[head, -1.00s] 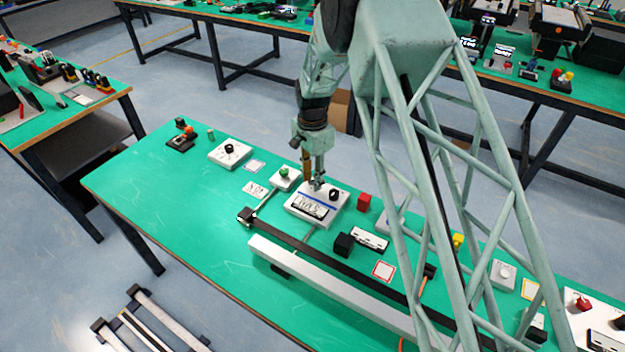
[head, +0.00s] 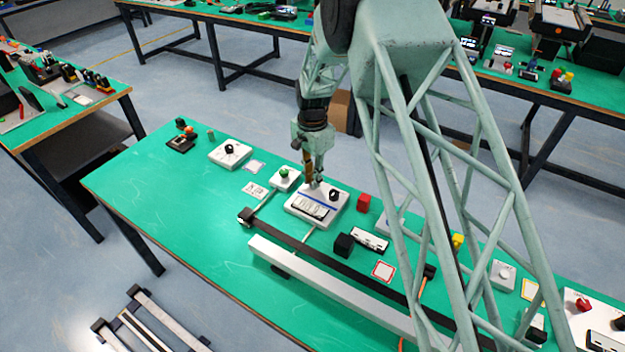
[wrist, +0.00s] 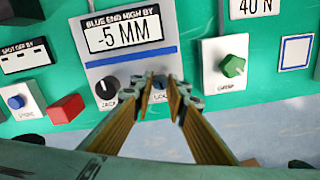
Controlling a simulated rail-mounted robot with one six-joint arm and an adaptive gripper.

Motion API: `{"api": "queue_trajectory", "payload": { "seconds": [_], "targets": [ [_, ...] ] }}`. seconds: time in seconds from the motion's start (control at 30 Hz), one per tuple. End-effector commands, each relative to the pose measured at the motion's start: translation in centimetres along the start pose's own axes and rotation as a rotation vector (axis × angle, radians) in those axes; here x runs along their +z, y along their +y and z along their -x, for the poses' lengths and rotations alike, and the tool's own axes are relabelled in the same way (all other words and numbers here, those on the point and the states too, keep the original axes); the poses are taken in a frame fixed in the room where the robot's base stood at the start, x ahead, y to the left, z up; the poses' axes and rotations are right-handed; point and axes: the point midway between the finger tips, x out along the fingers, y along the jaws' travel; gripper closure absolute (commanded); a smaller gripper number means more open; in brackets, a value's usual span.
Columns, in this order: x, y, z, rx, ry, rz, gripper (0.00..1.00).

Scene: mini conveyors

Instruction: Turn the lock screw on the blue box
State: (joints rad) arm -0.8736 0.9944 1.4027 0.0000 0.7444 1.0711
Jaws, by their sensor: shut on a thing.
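The box (wrist: 130,57) is pale grey with a blue stripe across it, rather than blue all over. Its display (wrist: 123,35) reads "BLUE END HIGH BY -5 MM". It also shows in the head view (head: 296,207), on the green bench. A black knob (wrist: 107,90) labelled JACK is on its panel. My gripper (wrist: 159,82) is shut on the small lock screw to the right of that knob. The fingertips mostly hide the screw, and its label is partly covered. In the head view my gripper (head: 317,181) points down at the box's rear edge.
A green knob unit (wrist: 232,65) stands close to the right in the wrist view. A red block (wrist: 66,109) and a blue-knob unit (wrist: 17,102) are to the left. A dark rail (head: 300,245) runs in front of the box.

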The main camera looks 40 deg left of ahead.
Motion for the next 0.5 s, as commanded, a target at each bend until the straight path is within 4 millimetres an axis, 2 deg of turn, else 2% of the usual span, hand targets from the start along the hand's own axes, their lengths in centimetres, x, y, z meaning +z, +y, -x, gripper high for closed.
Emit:
{"api": "queue_trajectory", "payload": {
  "seconds": [0.5],
  "targets": [
    [0.04, -0.13, 0.0, 0.0, 0.0, 0.35, 0.96]
  ]
}}
